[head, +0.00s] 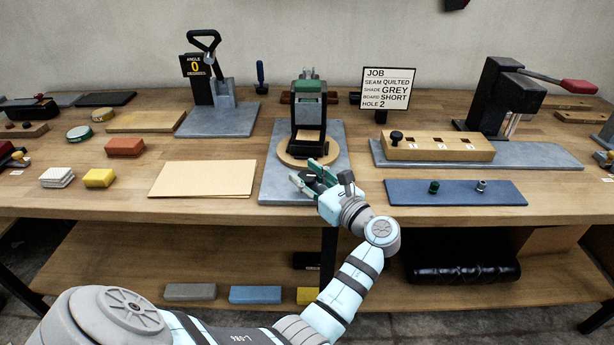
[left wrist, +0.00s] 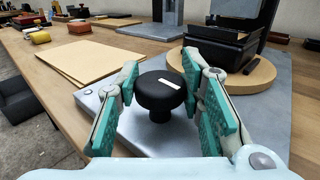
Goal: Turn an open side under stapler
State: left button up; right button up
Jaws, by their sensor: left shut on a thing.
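The stapler (head: 308,108), dark with a green-grey head, stands on a grey metal plate (head: 333,180) at the middle of the bench. Under its head, a black block with a tan top (head: 309,136) rests on a round wooden turntable (head: 287,157); the turntable also shows in the left wrist view (left wrist: 262,75). My left gripper (head: 308,178) is at the front of the plate. In the left wrist view its green-padded fingers are on both sides of a black round knob (left wrist: 160,92), shut on it. My right gripper is out of view.
Tan sheets (head: 203,178) lie left of the plate. A blue mat (head: 456,193) with two small knobs and a wooden block with holes (head: 440,148) are to the right. A lever press (head: 215,95) stands back left.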

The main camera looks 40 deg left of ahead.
aim_at(306, 176)
pick_arm(q)
jog(key=shift+n+g+y, duration=0.3)
jog(key=shift+n+g, duration=0.5)
jog(key=shift+g, duration=0.6)
jog(key=shift+b, duration=0.3)
jog(key=o, duration=1.1)
jog(key=shift+s+a, duration=0.1)
jog(key=shift+a, duration=0.05)
jog(key=shift+o, duration=0.2)
jog(key=shift+r, duration=0.15)
notch_tip(306, 176, up, 10)
jog(key=shift+f, duration=0.2)
